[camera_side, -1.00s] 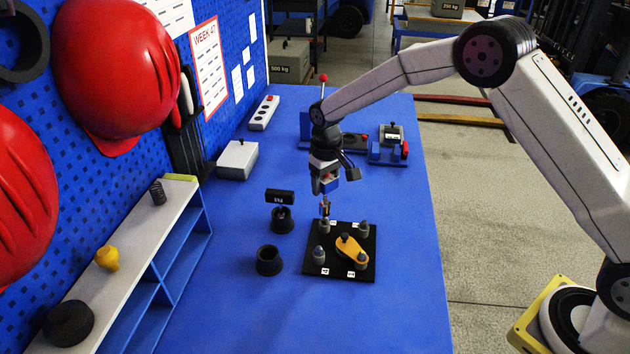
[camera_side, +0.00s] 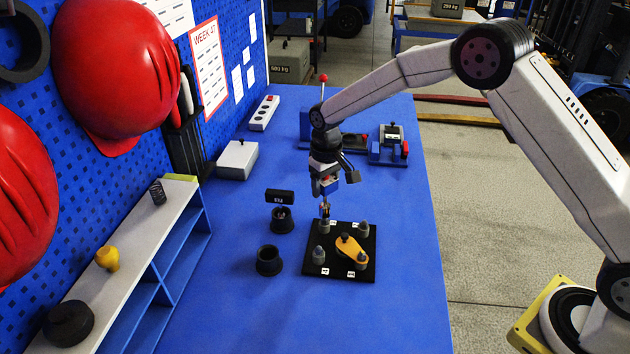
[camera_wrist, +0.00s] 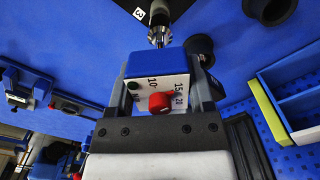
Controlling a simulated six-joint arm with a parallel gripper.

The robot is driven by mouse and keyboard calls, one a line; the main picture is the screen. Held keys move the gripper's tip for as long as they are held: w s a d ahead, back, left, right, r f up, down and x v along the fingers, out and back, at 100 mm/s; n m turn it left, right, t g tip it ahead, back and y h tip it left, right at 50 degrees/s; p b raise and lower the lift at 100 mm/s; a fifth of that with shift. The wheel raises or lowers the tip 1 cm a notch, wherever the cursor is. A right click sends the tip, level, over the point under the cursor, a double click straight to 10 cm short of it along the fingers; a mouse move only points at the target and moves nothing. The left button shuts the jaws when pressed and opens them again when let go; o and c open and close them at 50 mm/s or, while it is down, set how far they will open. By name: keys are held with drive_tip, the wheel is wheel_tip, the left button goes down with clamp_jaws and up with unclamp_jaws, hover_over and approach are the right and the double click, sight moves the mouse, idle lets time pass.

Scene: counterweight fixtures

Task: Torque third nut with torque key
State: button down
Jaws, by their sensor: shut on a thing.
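My gripper (camera_side: 326,185) is shut on the torque key, above the back left corner of the black plate (camera_side: 340,273). In the wrist view, my gripper (camera_wrist: 161,92) has a finger on each side of the torque key (camera_wrist: 142,65), a blue and white block with a red knob and the marks 10, 15 and 20. Its shaft points at a grey post (camera_wrist: 160,12) beside a label "3". In the side view this post (camera_side: 323,228) stands just under the key's tip. The nut there is too small to make out, and contact is unclear. Other posts (camera_side: 318,256) stand on the plate.
A yellow lever piece (camera_side: 351,247) lies on the plate. Two black round holders (camera_side: 268,261) (camera_side: 282,221) stand left of it, with a small black display (camera_side: 279,196) behind. A shelf (camera_side: 130,262) runs along the left. The blue table is clear at the front right.

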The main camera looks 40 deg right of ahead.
drive_tip(key=shift+f, duration=1.25)
idle(1.5)
drive_tip(key=shift+m, duration=0.5)
drive_tip(key=shift+m, duration=3.4)
drive_tip(key=shift+m, duration=1.1)
drive_tip(key=shift+r, duration=0.25)
drive_tip(key=shift+r, duration=1.8)
